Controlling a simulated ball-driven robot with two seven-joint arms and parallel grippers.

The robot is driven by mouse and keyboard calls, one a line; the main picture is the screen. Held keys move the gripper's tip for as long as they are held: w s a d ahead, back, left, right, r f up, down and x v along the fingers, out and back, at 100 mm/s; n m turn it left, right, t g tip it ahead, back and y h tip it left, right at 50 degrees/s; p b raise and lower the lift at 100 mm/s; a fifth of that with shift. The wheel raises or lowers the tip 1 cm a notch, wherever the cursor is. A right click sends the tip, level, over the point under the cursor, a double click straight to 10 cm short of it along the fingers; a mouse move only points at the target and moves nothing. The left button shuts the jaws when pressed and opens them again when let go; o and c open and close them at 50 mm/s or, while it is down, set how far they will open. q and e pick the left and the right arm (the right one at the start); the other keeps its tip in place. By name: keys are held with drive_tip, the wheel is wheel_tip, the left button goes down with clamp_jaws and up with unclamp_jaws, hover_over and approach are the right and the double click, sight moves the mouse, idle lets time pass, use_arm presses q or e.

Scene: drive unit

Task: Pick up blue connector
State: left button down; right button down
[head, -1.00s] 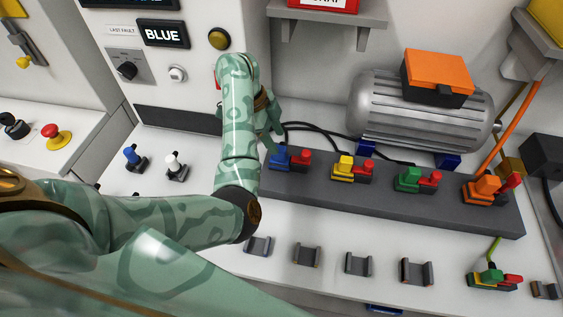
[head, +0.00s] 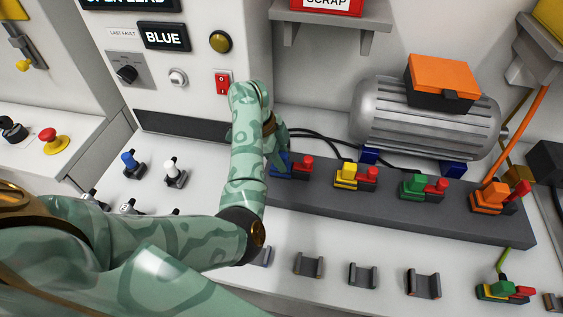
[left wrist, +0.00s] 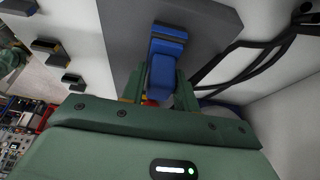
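The blue connector (head: 281,170) sits at the left end of the dark grey block, beside a red lever, partly hidden by my left gripper. My left gripper (head: 278,157) points down at it from above and behind. In the left wrist view the blue connector (left wrist: 162,72) lies between the two green fingers (left wrist: 160,88). The fingers look apart, with small gaps beside the blue part; contact is not clear. My right gripper is in neither view.
Yellow (head: 346,172), green (head: 413,185) and orange (head: 488,197) connectors stand along the same block, each with a red lever. Black cables (head: 318,136) run behind it to the motor (head: 425,115). Empty grey cradles (head: 362,274) line the front. A panel reads BLUE (head: 165,36).

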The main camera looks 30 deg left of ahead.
sight(281, 154)
use_arm(q)
wheel_tip(281, 154, up, 10)
drive_tip(key=p, duration=0.4)
drive_tip(key=shift+p, duration=0.4)
